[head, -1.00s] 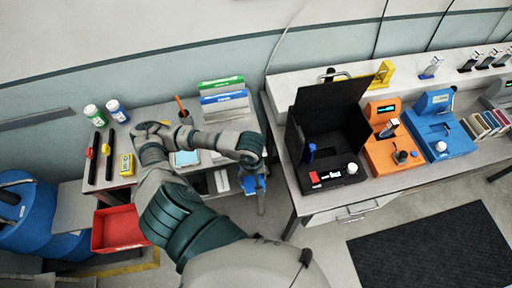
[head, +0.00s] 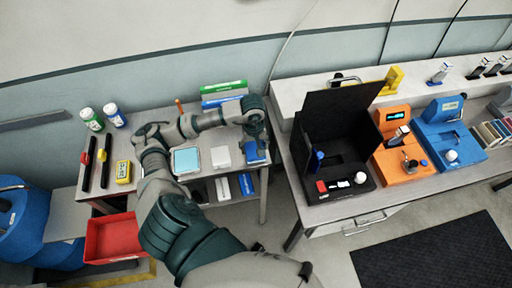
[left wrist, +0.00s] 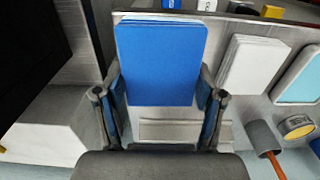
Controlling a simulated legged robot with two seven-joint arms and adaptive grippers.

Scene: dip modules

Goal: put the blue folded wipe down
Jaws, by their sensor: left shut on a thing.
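The blue folded wipe (head: 256,156) is at the right end of the small grey table (head: 140,190), just right of a white folded stack (head: 222,156). My left gripper (head: 257,143) is shut on it. In the left wrist view the blue wipe (left wrist: 160,55) lies flat between the two fingers (left wrist: 160,95), with the white stack (left wrist: 252,65) apart to its right. I cannot tell whether the wipe touches the tabletop. My right gripper is not in view.
A light-blue-screened tablet (head: 186,161) lies left of the white stack. Green and blue boxes (head: 224,92) stand behind. The black open-lidded case (head: 345,180) is on the bench to the right, across a gap. A red bin (head: 112,238) is below the table's left front.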

